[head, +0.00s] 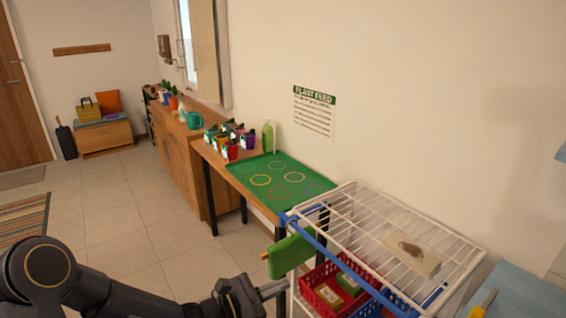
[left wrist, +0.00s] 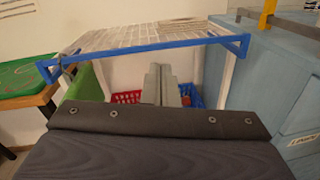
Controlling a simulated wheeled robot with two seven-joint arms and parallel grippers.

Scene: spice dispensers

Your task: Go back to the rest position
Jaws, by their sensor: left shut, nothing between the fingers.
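My left gripper (head: 280,288) reaches in from the lower left of the head view, at the near left side of a white wire rack (head: 345,208). Its fingers are shut and empty. In the left wrist view the grey fingers (left wrist: 160,84) point in under the rack's blue front bar (left wrist: 150,47), toward a red basket (left wrist: 126,97) and a blue basket (left wrist: 198,97). I cannot tell whether the fingers touch anything. My right gripper is in neither view.
The red basket (head: 318,297) holds small boxes under the rack. A green piece (head: 289,253) hangs at the rack's left. A table with a green ringed mat (head: 262,181), pots and a bottle (head: 268,136) stands behind. Tiled floor (head: 130,225) at left is clear.

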